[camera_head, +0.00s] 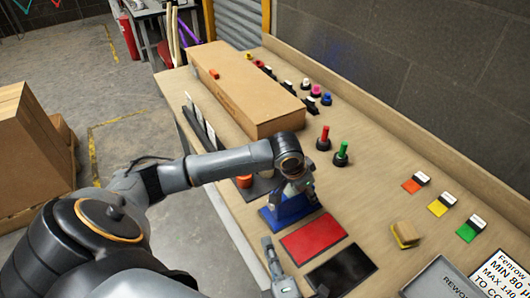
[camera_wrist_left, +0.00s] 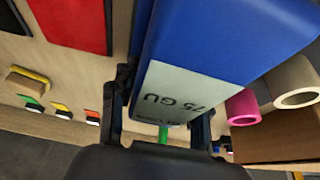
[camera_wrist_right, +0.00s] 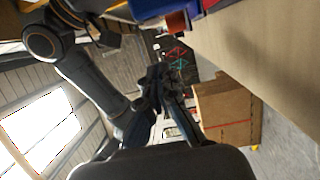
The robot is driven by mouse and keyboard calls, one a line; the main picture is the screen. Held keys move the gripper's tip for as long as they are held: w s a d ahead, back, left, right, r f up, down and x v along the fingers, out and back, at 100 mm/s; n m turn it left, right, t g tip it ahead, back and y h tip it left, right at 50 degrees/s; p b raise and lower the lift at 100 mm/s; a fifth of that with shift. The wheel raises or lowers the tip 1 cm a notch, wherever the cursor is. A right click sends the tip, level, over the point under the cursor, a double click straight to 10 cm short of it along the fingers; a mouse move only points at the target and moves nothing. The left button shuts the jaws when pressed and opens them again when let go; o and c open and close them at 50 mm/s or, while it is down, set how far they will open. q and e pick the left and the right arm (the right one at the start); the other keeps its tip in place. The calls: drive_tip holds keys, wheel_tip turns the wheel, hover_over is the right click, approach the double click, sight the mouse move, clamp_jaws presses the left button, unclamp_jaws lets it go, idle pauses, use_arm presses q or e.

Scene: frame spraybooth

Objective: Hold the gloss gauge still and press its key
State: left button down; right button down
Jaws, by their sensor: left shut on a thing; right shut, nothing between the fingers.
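The blue gloss gauge (camera_head: 289,212) sits on the table near the front edge, under my left gripper (camera_head: 300,190). In the left wrist view it is a blue body (camera_wrist_left: 225,45) with a pale display reading "75 GU" (camera_wrist_left: 170,95). My left gripper is shut on the gauge, one finger on each side. My right gripper (camera_head: 267,243) is shut and empty, in front of the gauge and left of the red panel (camera_head: 314,238), apart from the gauge. The right wrist view shows its closed fingers (camera_wrist_right: 162,88). I cannot make out the key.
A black panel (camera_head: 342,270) lies beside the red one. A sanding block (camera_head: 405,232) and several coloured cards lie to the right. A long cardboard box (camera_head: 245,85) and red- and green-handled tools (camera_head: 341,152) stand beyond the gauge. A wall borders the table's back.

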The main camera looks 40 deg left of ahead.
use_arm(q)
drive_tip(key=shift+f, duration=0.15)
use_arm(e)
drive_tip(key=shift+v, duration=1.2)
use_arm(q)
drive_tip(key=c, duration=0.6)
unclamp_jaws()
drive_tip(key=shift+w, duration=0.1)
drive_tip(key=shift+r, duration=0.2)
drive_tip(key=v, duration=1.1)
drive_tip(key=shift+r, duration=0.3)
